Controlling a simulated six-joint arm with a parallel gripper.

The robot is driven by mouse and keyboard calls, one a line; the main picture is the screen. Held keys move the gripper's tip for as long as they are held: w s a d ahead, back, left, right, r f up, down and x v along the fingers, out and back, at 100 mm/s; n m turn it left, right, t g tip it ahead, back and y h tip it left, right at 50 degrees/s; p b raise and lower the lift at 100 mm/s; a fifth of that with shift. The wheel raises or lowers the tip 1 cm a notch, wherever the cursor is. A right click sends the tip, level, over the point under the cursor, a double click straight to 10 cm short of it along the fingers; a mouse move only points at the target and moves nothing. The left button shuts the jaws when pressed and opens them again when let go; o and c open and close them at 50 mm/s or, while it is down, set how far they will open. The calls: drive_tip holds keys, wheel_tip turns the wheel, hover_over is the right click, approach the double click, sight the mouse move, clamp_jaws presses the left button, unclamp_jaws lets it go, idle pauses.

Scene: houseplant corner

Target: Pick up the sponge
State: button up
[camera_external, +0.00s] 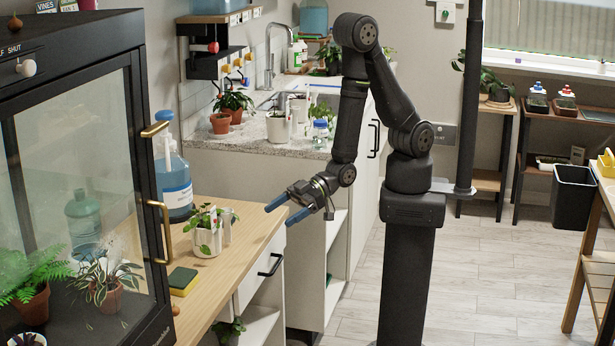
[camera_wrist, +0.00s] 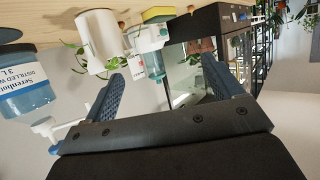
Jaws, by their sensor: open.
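The sponge (camera_external: 183,281) is yellow with a dark green top. It lies flat on the wooden counter (camera_external: 233,260), beside the glass cabinet and in front of a white potted plant. In the wrist view the sponge (camera_wrist: 158,14) shows small at the top edge, partly cut off behind a white container. My gripper (camera_external: 288,209) has blue fingers, held apart with nothing between them. It is in the air to the right of the counter, above and to the right of the sponge. In the wrist view both fingers of my gripper (camera_wrist: 160,88) are spread.
A white pot with a plant (camera_external: 206,240) stands between my gripper and the sponge. A large blue bottle (camera_external: 175,185) with a pump stands behind the sponge. The glass cabinet (camera_external: 75,150) with gold handles borders the counter's left side. Bare wood lies right of the sponge.

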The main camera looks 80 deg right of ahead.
wheel_tip(320, 180, up, 5)
drive_tip(key=m+g+h, duration=0.8)
drive_tip(key=m+g, duration=0.1)
drive_tip(key=m, duration=1.9)
hover_over(181, 276)
drive_tip(key=d, duration=0.1)
drive_tip(key=x, duration=0.3)
drive_tip(key=d+x, duration=0.1)
drive_tip(key=x, duration=0.2)
drive_tip(key=d+x, duration=0.1)
drive_tip(key=x, duration=0.3)
drive_tip(key=shift+d+f, duration=0.2)
drive_tip(key=shift+f, duration=0.15)
drive_tip(key=x, duration=0.4)
drive_tip(key=shift+d+f, duration=0.1)
drive_tip(key=shift+f, duration=0.25)
drive_tip(key=c, duration=1.1)
